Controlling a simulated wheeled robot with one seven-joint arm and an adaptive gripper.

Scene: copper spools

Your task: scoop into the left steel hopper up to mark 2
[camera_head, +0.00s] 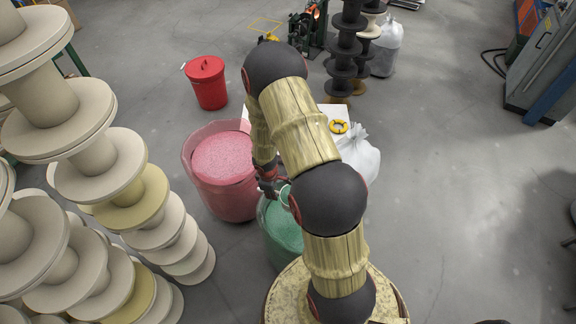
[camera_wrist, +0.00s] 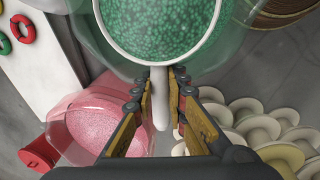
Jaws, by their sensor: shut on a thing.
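My gripper (camera_wrist: 160,95) is shut on the pale handle of a round white-rimmed scoop (camera_wrist: 158,62). Green granules fill the view inside the rim; I cannot tell how full the scoop is. In the head view my gripper (camera_head: 268,184) is at the upper edge of a clear tub of green granules (camera_head: 284,232), partly hidden by my arm. The scoop's pale rim (camera_head: 285,193) shows just right of the fingers, at or over this tub. No steel hopper can be made out in either view.
A tub of pink granules (camera_head: 226,160) stands left of the green one. A red lidded bin (camera_head: 207,82) is behind it. A white surface with a yellow ring (camera_head: 339,126) and a white bag (camera_head: 360,157) lie behind my arm.

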